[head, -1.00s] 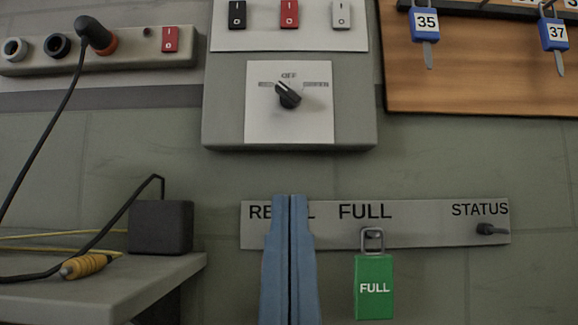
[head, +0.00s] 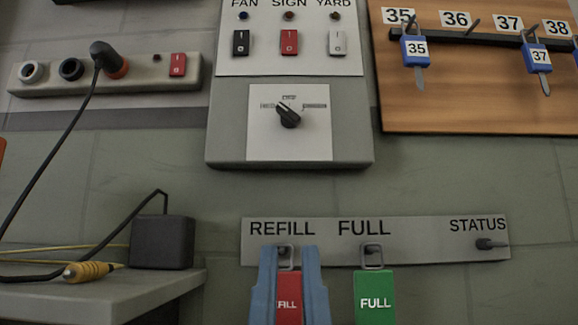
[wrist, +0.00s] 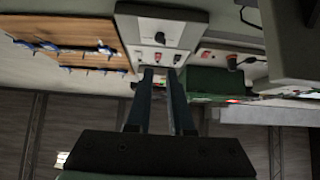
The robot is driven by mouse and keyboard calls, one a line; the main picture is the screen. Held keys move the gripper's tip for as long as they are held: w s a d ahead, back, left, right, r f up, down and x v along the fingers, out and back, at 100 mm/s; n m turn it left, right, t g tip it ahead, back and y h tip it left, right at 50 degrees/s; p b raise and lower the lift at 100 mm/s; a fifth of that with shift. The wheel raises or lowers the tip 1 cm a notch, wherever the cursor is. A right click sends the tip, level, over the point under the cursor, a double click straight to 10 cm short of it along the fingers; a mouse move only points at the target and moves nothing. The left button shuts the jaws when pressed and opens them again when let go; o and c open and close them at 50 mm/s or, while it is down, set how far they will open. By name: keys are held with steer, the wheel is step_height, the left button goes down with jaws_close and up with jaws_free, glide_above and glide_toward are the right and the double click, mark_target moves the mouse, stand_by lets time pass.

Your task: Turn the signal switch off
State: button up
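A grey switch box (head: 223,140) on the wall carries a black rotary knob (head: 288,115) on a white plate, with OFF marked above it and smaller labels either side. The knob's pointer leans to the upper left. Above it are a black FAN rocker (head: 241,43), a red SIGN rocker (head: 289,42) and a white YARD rocker (head: 337,43). My gripper (head: 288,255) is open, its blue fingers apart, below the box and in front of a red tag (head: 289,298) under REFILL. In the wrist view my gripper (wrist: 162,72) points toward the box, empty.
A green FULL tag (head: 374,298) hangs right of my gripper, with a small STATUS hook (head: 490,244) farther right. A power strip (head: 40,88) with a plugged black cord is upper left. A wooden key board (head: 470,95) is upper right. A shelf (head: 100,292) holds a black adapter (head: 163,242).

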steer(key=o, duration=0.3)
steer(key=shift+n+g+h, duration=0.3)
steer(key=shift+g+h, duration=0.2)
steer(key=shift+g, duration=0.1)
steer(key=w+r+p, duration=0.1)
steer(key=p, duration=0.2)
steer(key=w+r+p, duration=0.1)
steer(key=r+p, duration=0.1)
steer(key=p, duration=0.1)
steer(key=w+r+p, duration=0.1)
steer(key=r+p, duration=0.1)
steer(key=p, duration=0.1)
steer(key=shift+w+d+r+p, duration=0.1)
steer(key=shift+w+d+p, duration=0.1)
steer(key=shift+p, duration=0.15)
steer(key=n+g+y+p, duration=0.1)
steer(key=n+g+p, duration=0.75)
steer(key=p, duration=4.95)
glide_toward(288, 111)
steer(key=shift+n+t, duration=0.25)
steer(key=shift+n, duration=0.2)
steer(key=w+p, duration=0.4)
steer(key=w, duration=0.3)
steer(key=shift+w, duration=0.2)
steer(key=shift+w+f+p, duration=0.2)
steer(key=shift+w+p, duration=0.15)
steer(key=shift+w, duration=0.55)
jaws_close()
